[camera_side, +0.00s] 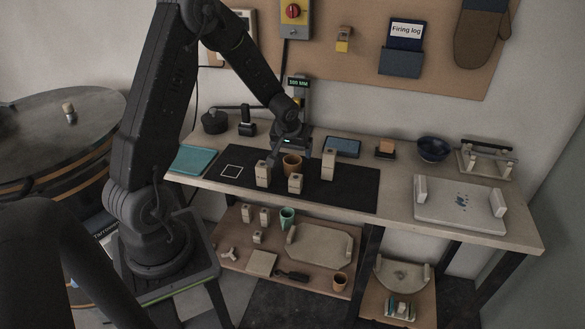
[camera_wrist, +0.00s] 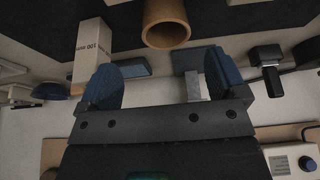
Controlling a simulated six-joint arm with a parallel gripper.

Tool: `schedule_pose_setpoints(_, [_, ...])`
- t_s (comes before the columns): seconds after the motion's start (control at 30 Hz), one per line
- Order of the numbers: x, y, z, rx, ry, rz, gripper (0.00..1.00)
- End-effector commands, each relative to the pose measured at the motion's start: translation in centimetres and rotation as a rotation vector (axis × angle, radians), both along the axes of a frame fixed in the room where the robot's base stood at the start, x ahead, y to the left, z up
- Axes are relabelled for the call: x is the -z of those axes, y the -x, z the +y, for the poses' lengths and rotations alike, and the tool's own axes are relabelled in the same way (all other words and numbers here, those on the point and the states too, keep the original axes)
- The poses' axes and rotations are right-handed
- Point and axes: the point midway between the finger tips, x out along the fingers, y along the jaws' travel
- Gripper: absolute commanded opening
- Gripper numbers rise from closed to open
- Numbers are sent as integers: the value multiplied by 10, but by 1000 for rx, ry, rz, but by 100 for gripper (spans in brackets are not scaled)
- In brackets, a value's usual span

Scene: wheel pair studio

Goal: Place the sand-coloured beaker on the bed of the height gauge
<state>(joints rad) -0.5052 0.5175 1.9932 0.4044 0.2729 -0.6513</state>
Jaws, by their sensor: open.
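The sand-coloured beaker (camera_side: 292,166) stands upright on the dark mat among pale blocks. In the wrist view the beaker (camera_wrist: 165,24) is at the top centre, its open mouth facing the camera. My gripper (camera_side: 291,151) is above and just behind the beaker in the side view. In the wrist view its blue fingers (camera_wrist: 166,82) are spread wide with nothing between them, and the beaker lies beyond them. The height gauge (camera_side: 301,92), with a lit display reading 500 MM, stands behind my gripper. Its bed is mostly hidden by my gripper in the side view.
Pale blocks (camera_side: 263,174) (camera_side: 295,183) (camera_side: 328,165) stand close around the beaker. The dark mat (camera_side: 355,190) is clear at its right. A blue tray (camera_side: 342,147), a dark blue bowl (camera_side: 433,149) and a teal cloth (camera_side: 194,160) are also on the bench. Another small beaker (camera_side: 340,282) is on the lower shelf.

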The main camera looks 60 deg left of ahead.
Motion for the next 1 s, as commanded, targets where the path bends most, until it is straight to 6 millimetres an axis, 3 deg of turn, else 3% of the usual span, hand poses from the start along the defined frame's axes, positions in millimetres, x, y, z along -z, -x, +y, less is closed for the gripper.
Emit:
schedule_pose_setpoints(0.1, [22,-6,6,0,2,2,90])
schedule_pose_setpoints(0.43, [47,-11,15,0,1,1,90])
schedule_pose_setpoints(0.7, [82,-17,28,1,1,2,90])
schedule_pose_setpoints(1.0, [87,-19,30,1,0,0,90])
